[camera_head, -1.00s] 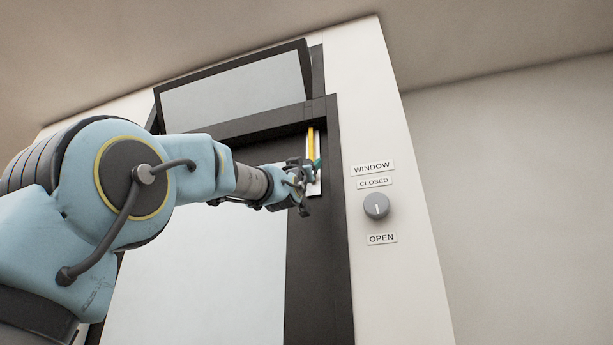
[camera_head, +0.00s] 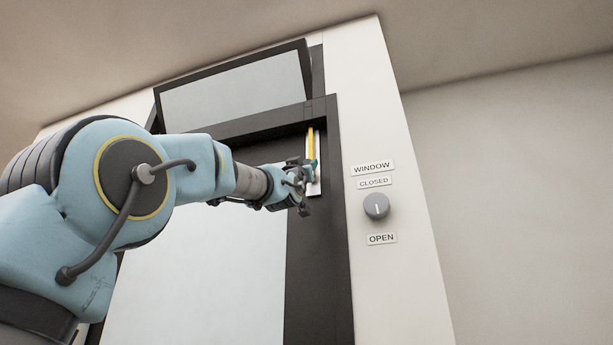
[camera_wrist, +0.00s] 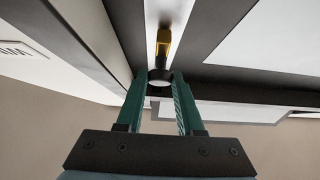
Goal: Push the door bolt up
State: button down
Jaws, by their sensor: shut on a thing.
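The door bolt is a yellow rod (camera_head: 311,143) on a white upright plate (camera_head: 316,188), set in the dark door frame. In the wrist view the yellow bolt (camera_wrist: 163,40) has a dark handle with a round end (camera_wrist: 160,75). My gripper (camera_head: 313,164) is at the lower part of the bolt. In the wrist view its green fingers (camera_wrist: 160,84) are shut on the bolt's handle, one on each side. My gripper hides part of the bolt and plate in the head view.
A tilted window panel (camera_head: 235,85) stands out above the door (camera_head: 200,240). A grey window knob (camera_head: 376,206) with labels is on the white wall strip to the right. The beige wall (camera_head: 510,190) further right is bare.

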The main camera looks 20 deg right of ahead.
aim_at(310, 147)
jog(key=shift+r, duration=0.15)
dwell(0.5)
notch_tip(310, 147, up, 5)
jog(key=p, duration=0.3)
jog(key=shift+p, duration=0.35)
jog(key=shift+s, duration=0.1)
jog(key=c, duration=0.6)
grip_release()
jog(key=shift+o, duration=0.2)
jog(key=shift+f, duration=0.25)
